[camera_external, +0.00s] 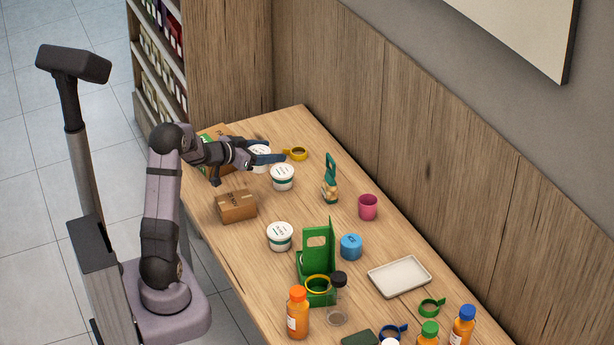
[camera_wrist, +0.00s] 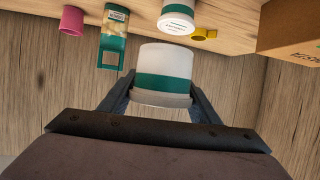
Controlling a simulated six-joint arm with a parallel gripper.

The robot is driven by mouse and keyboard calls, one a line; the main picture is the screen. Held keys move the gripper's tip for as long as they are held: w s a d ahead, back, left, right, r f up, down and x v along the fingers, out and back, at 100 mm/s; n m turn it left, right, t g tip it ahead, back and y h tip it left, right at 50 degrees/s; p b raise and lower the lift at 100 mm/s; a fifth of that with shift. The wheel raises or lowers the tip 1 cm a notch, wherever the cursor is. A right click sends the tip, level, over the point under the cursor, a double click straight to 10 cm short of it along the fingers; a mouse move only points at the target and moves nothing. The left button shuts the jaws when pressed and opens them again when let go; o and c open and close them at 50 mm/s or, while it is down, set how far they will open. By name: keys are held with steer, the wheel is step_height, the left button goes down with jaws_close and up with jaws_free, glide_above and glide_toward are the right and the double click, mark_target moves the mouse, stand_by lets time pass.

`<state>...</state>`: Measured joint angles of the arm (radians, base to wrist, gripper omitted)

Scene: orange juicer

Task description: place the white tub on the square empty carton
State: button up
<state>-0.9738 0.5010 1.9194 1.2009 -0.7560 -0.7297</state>
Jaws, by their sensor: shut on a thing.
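A white tub (camera_wrist: 163,75) with a green band is between the two fingers of my gripper (camera_external: 270,158), which is shut on it. In the wrist view the tub appears upside down, and the picture has the table along the top. In the external view this tub (camera_external: 261,150) is partly hidden by my gripper. A second white tub (camera_external: 282,177) stands on the table close by; it also shows in the wrist view (camera_wrist: 177,18). A brown carton (camera_external: 236,206) sits near the table's left edge. Another brown carton (camera_external: 223,178) with green is partly hidden behind my arm.
A third white tub (camera_external: 280,237) stands nearer the front. A yellow ring (camera_external: 296,154), a green-topped pack (camera_external: 330,182) and a pink cup (camera_external: 368,207) stand toward the wall. A green holder (camera_external: 318,257), blue tub, tray (camera_external: 399,277) and bottles crowd the front.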

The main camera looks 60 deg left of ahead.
steer(key=s+a+r+n+g+y+p, duration=0.1)
steer(key=s+a+r+n+y+p, duration=0.2)
steer(key=a, duration=0.7)
steer(key=s+a+r+n+g+y+p, duration=0.1)
steer(key=s+a+r+y, duration=0.15)
steer(key=s+a, duration=0.45)
steer(key=shift+h, duration=0.35)
steer(key=shift+w+a+f+b, duration=0.1)
steer(key=shift+w+a+f, duration=0.2)
steer(key=shift+f, duration=1.2)
steer(key=shift+w+a+f+b, duration=0.15)
steer(key=shift+w+a+f, duration=0.15)
steer(key=shift+f, duration=1.15)
steer(key=shift+w+a+f+b, duration=0.15)
steer(key=shift+a+f, duration=0.25)
steer(key=shift+f, duration=1.1)
steer(key=shift+f, duration=0.2)
steer(key=o, duration=1.1)
steer(key=shift+r, duration=0.2)
steer(key=b+v, duration=0.1)
steer(key=v, duration=1.1)
